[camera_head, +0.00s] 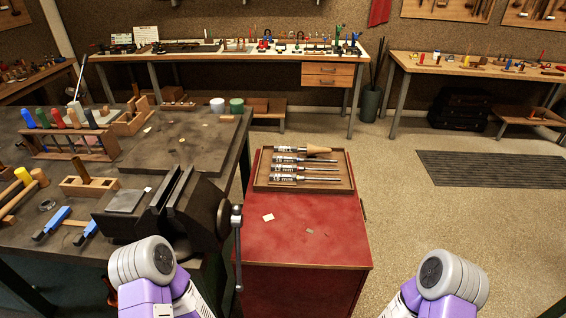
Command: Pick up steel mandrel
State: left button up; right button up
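Several steel mandrels lie side by side in a shallow wooden tray (262,183) on top of a red cabinet. The rear one, the bell mandrel (292,149), has a wide tan tip and a label reading BELL. In front of it lie slimmer steel mandrels (318,160), their thin rods pointing right and their handles, with white labels, at the left. The front mandrel (320,181) lies close to the tray's front edge. The labels on the slim ones are too small to read surely. Only links of my two arms show at the bottom; neither gripper is in view.
The red cabinet (300,235) has a mostly bare top with a small pale card (268,217). A dark vise (175,210) stands on the left workbench (165,150), close to the cabinet. Open floor (440,220) lies to the right. Benches (225,55) line the back.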

aim_at(274, 167)
jog(key=z, duration=1.85)
jog(key=i, duration=3.25)
jog(key=u, duration=2.35)
jog(key=i, duration=3.1)
jog(key=u, duration=2.4)
